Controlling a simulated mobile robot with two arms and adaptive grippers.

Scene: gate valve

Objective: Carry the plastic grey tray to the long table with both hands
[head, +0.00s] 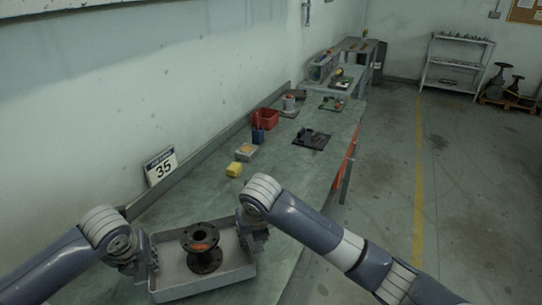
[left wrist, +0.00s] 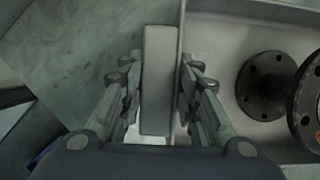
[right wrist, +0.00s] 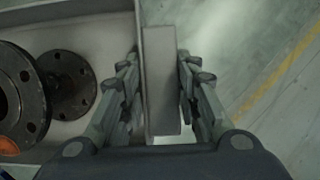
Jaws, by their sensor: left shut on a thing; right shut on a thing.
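The grey tray (head: 205,284) is at the bottom of the head view, over the near end of the long green-grey table (head: 290,165). Whether it touches the table top is unclear. A dark flanged valve body (head: 201,245) stands upright inside the tray. My left gripper (head: 150,262) is shut on the tray's left wall; the left wrist view shows its fingers (left wrist: 158,95) on both sides of that wall. My right gripper (head: 245,235) is shut on the right wall, with its fingers (right wrist: 160,95) on both sides in the right wrist view. Fingertips are partly hidden in the head view.
On the table are a yellow block (head: 234,169), a small box (head: 245,152), a red bin (head: 267,118) and a dark mat (head: 311,139). A sign reading 35 (head: 160,166) leans by the wall. A shelf (head: 457,63) stands far right. The floor right of the table is clear.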

